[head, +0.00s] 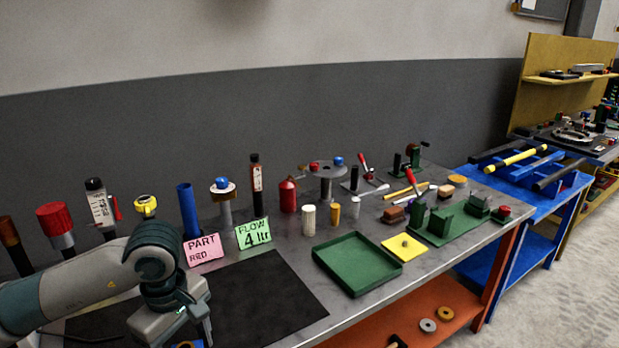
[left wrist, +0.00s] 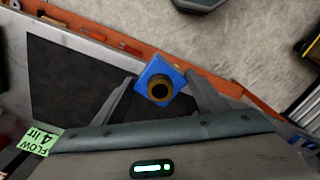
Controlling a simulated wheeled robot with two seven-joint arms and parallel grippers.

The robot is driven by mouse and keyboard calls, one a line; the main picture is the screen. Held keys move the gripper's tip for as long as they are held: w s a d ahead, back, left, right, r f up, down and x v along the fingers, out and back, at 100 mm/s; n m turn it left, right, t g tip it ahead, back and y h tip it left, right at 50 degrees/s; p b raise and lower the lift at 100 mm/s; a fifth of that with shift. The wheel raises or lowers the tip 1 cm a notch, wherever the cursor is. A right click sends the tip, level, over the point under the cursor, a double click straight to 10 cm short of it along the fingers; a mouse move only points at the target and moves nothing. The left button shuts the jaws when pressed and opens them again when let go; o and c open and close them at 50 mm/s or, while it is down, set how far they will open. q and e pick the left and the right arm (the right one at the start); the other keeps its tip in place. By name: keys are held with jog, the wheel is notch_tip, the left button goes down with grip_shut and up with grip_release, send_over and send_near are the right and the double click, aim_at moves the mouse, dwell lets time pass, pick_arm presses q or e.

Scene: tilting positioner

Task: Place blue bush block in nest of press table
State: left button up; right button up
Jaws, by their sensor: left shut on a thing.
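In the left wrist view the blue bush block (left wrist: 148,74) is a small blue square block with a brass-coloured ring and a dark bore facing the camera. My left gripper (left wrist: 160,84) is shut on it, one finger on each side. In the head view my left gripper (head: 192,335) is at the bottom edge, over the dark mat, and the block is mostly hidden there. I cannot tell for sure which fixture is the press table. A yellow square plate (head: 405,246) with a small dark mark in its middle lies on the bench. My right gripper is not in view.
A green tray (head: 358,289) lies empty right of the dark mat (head: 262,300). Pink (head: 202,250) and green (head: 253,235) sign cards stand behind the mat. Several upright bottles and cylinders line the back. A green fixture (head: 437,228) stands at the right, near a blue table (head: 540,200).

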pick_arm(q)
jog(key=m, duration=0.2)
jog(key=r+m, duration=0.1)
jog(key=shift+s+d+p, duration=0.25)
jog(key=shift+s+p, duration=0.05)
jog(key=shift+s, duration=0.1)
jog(key=m, duration=0.2)
jog(key=s+m+p, duration=0.1)
jog(key=m, duration=0.1)
jog(key=shift+d+r, duration=0.25)
jog(key=shift+d, duration=0.05)
jog(key=m, duration=0.2)
jog(key=s+m, duration=0.1)
jog(key=m+p, duration=0.1)
jog(key=m, duration=0.1)
jog(key=shift+s+d+r+m, duration=0.25)
jog(key=shift+d+r+m, duration=0.05)
jog(key=shift+r, duration=0.05)
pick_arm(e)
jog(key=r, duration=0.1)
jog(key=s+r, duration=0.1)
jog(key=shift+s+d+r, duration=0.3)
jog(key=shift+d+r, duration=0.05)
